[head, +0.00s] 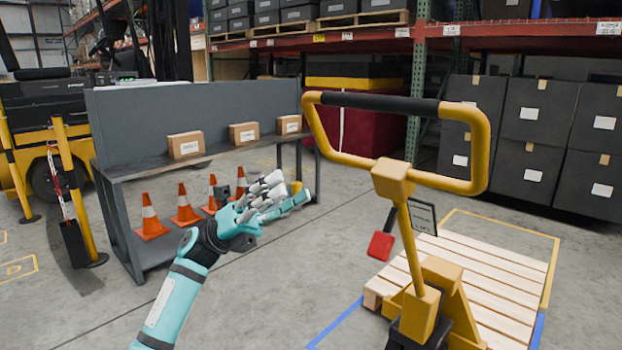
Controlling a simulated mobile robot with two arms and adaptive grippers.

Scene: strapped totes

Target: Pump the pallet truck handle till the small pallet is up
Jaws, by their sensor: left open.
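The yellow pallet truck (424,310) stands at the lower right. Its handle (478,150) is a yellow loop with a black grip along the top, on a post that stands nearly upright. The small pallet (490,272) of pale wooden slats sits around the truck's far side, low by the floor; any gap beneath it is too hard to tell. My left gripper (281,193) is open and empty, left of the handle and apart from it. My right gripper is not in view.
A grey bench (225,150) with small cardboard boxes on top and orange cones (184,205) below stands behind my left arm. A red pad (381,246) hangs beside the truck post. Dark stacked totes (535,120) stand behind the pallet. The floor between bench and truck is clear.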

